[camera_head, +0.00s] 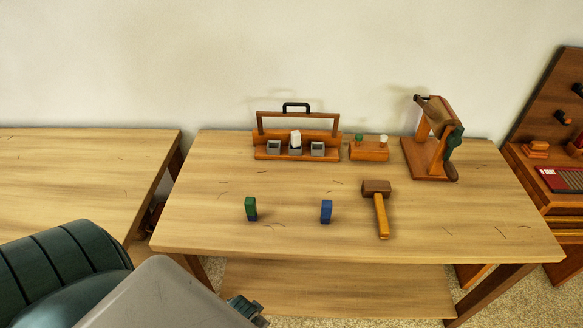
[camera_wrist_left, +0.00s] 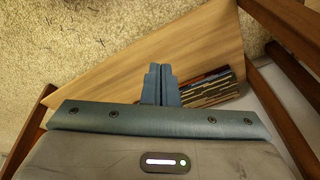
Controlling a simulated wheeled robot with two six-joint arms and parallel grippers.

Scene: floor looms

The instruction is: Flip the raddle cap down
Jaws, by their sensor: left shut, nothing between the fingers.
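A wooden rack (camera_head: 268,153) stands at the back of the table, with three grey square cups in its base and a white piece in the middle one. A bar with a black handle (camera_head: 297,105) is held upright above it on side posts. This looks like the raddle with its cap raised, though I cannot be sure. My left gripper (camera_head: 247,309) is low at the table's front side, well away from the rack. In the left wrist view its fingers (camera_wrist_left: 160,84) are shut together and empty. My right gripper is out of view.
The table (camera_head: 210,215) holds a green block (camera_head: 251,208), a blue block (camera_head: 326,212), a mallet (camera_head: 380,207), a small block with knobs (camera_head: 369,151) and a wooden stand device (camera_head: 432,140). A striped stack (camera_wrist_left: 207,88) lies beside the fingers in the wrist view.

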